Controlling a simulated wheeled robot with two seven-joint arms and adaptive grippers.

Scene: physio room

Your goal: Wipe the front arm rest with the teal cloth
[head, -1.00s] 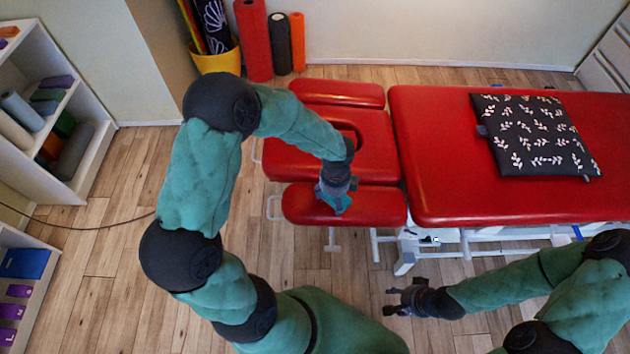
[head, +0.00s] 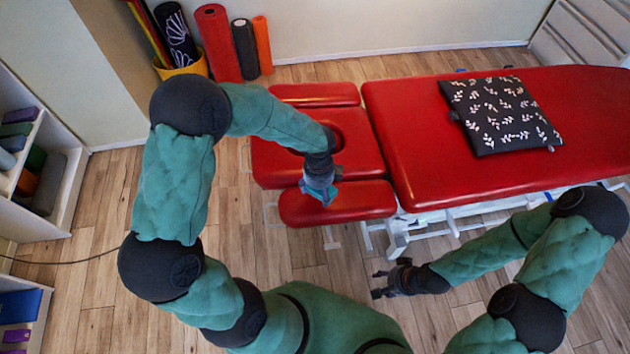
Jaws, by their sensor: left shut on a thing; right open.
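The front arm rest (head: 358,202) is the red padded bar at the near side of the table's head end. My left gripper (head: 319,186) points down over its left part and is shut on the teal cloth (head: 321,194). The cloth is a small bunched piece, partly hidden by the gripper. It is at the pad's top surface; I cannot tell how firmly it presses. My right gripper (head: 379,284) is open and empty, over the floor in front of the table.
The red treatment table (head: 420,150) carries a dark leaf-patterned cushion (head: 500,112). The red face-hole section (head: 275,160) and far arm rest (head: 315,94) lie behind the front rest. Shelves (head: 65,190) stand left. Rolls (head: 218,45) stand at the wall.

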